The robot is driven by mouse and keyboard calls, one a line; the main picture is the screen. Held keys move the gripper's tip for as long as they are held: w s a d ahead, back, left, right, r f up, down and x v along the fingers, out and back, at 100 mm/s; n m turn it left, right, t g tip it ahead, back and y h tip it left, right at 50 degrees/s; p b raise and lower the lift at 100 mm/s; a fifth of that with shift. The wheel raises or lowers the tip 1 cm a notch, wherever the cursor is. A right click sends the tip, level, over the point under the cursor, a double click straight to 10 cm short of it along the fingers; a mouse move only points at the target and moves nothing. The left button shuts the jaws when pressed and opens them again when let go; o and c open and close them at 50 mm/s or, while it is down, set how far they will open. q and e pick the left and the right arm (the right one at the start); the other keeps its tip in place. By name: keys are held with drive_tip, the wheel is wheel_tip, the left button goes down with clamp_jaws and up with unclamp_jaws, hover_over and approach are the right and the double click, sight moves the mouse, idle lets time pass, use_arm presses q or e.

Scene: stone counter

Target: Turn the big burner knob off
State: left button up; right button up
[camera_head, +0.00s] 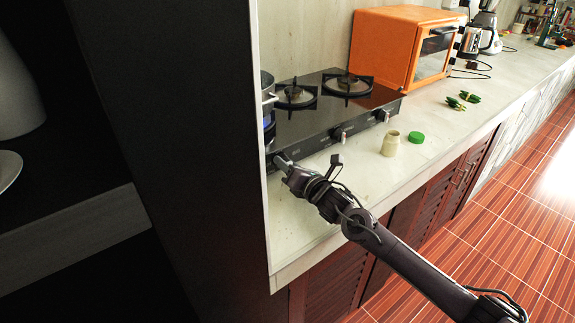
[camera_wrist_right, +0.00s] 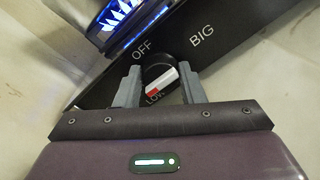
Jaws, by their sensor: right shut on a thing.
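The black gas stove (camera_head: 317,130) stands on the counter, its front panel facing me. In the right wrist view the big burner knob (camera_wrist_right: 156,72) is round and black with a white and red grip, beside the printed words OFF, BIG and LOW. A blue flame (camera_wrist_right: 125,14) burns above it. My right gripper (camera_head: 281,160) is at the stove's left front corner. In the wrist view its grey fingers (camera_wrist_right: 160,84) sit on both sides of the knob, shut on it. My left gripper is not in view.
A pot (camera_head: 267,88) at the stove's left is partly hidden by a dark cabinet wall (camera_head: 170,140). Two other knobs (camera_head: 340,134) are to the right. The front counter is mostly clear.

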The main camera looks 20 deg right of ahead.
drive_tip(key=m, duration=0.4)
drive_tip(key=shift+d, duration=0.1)
drive_tip(key=m+p, duration=0.1)
drive_tip(key=m, duration=0.3)
drive_tip(key=shift+f+g, duration=0.1)
drive_tip(key=shift+g, duration=0.2)
drive_tip(key=m+y, duration=0.1)
drive_tip(key=m, duration=0.3)
drive_tip(key=shift+d+m+p, duration=0.1)
drive_tip(key=shift+m+p, duration=0.3)
drive_tip(key=shift+f+m, duration=0.1)
drive_tip(key=shift+m, duration=1.1)
drive_tip(key=o, duration=1)
